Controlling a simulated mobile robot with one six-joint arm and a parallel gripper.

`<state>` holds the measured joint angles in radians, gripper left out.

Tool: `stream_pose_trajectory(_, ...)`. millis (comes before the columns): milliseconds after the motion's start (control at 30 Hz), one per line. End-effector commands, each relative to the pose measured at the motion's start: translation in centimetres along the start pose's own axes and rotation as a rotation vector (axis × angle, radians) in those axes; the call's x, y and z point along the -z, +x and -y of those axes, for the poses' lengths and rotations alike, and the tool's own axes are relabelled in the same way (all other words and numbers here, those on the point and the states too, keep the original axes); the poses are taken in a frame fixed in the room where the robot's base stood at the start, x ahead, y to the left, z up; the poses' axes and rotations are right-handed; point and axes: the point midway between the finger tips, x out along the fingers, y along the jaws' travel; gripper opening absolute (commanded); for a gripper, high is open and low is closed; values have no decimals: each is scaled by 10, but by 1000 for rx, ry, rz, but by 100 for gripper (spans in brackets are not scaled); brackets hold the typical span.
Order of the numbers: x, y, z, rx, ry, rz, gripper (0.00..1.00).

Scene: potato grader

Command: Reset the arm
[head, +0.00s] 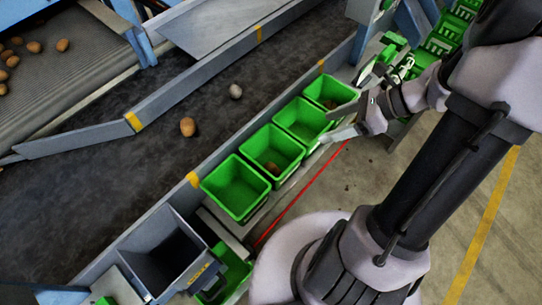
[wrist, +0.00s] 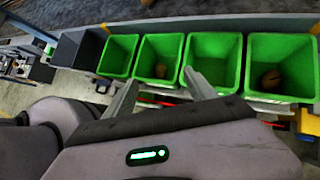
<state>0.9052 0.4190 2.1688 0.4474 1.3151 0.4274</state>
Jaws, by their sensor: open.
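My gripper (head: 334,124) is open and empty, its two fingers spread near the right-hand side of the row of green bins in the head view. In the wrist view my gripper (wrist: 160,86) points at the bins, with nothing between its fingers. The green bins stand side by side along the conveyor. The nearest bin (head: 233,183) looks empty. The second bin (head: 266,144) holds a brown potato (head: 272,168). The third bin (head: 300,117) looks empty. The farthest bin (head: 322,84) holds a brown potato, clearer in the wrist view (wrist: 271,79).
A brown potato (head: 187,126) and a greyish lump (head: 235,91) lie on the dark belt (head: 110,165). A grey chute box (head: 168,248) stands at the lower left. More green crates (head: 440,42) are at upper right. Open floor (head: 370,190) lies right of the bins.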

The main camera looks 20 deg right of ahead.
Motion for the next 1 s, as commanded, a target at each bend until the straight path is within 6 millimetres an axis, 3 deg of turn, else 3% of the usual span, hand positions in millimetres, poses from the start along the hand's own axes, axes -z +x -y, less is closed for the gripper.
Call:
stream_pose_trajectory(167, -1, 0, -1, -1, -6, -3, 65)
stream_pose_trajectory(267, -18, 3, -12, -14, -130, -57, 65)
stream_pose_trajectory(367, -53, 8, -45, -46, -459, -192, 65)
stream_pose_trajectory(500, -94, 12, -106, -79, -1044, -390, 65)
stream_pose_trajectory(700, -120, 6, -170, -47, -1735, -568, 65)
stream_pose_trajectory(833, -126, 2, -187, -13, -1955, -617, 65)
stream_pose_trajectory(1000, -128, 0, -191, -3, -2011, -631, 65)
